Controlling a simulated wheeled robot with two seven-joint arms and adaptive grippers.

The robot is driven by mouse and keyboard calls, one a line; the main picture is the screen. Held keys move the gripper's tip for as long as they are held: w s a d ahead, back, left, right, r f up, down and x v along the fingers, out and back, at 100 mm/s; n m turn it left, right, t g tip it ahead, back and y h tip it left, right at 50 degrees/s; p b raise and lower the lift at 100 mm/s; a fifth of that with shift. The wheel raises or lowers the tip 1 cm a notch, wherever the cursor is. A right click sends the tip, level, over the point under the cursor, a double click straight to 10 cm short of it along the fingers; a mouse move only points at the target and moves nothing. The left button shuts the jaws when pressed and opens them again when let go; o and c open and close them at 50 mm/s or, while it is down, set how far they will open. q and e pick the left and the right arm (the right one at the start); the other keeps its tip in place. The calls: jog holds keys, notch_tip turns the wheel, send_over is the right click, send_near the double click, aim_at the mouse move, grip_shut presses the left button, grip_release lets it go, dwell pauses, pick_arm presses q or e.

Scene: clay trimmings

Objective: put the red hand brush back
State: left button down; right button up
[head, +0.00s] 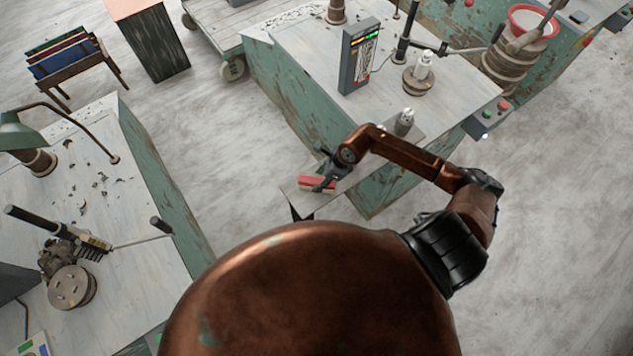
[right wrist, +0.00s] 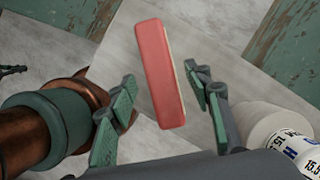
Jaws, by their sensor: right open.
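The red hand brush (right wrist: 163,75) lies on a pale shelf (right wrist: 218,42), its red back up and a thin light edge along its right side. In the head view the brush (head: 307,182) shows at the near end of that shelf, partly covered by my right gripper (head: 325,172). In the right wrist view my right gripper (right wrist: 163,92) is open, with green-padded fingers apart on the left and right of the brush's lower part. Clear gaps show between the fingers and the brush. I cannot tell how far above the shelf the fingertips are.
A pale bottle (head: 404,122) stands on the shelf near my right forearm. The green workbench (head: 297,62) behind carries a dark upright display (head: 358,55). Another bench (head: 130,190) with clay trimmings and a lamp stands at left. Floor between the benches is clear.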

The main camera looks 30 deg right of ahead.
jog(key=b+v, duration=0.1)
jog(key=v, duration=0.8)
jog(key=shift+a, duration=0.15)
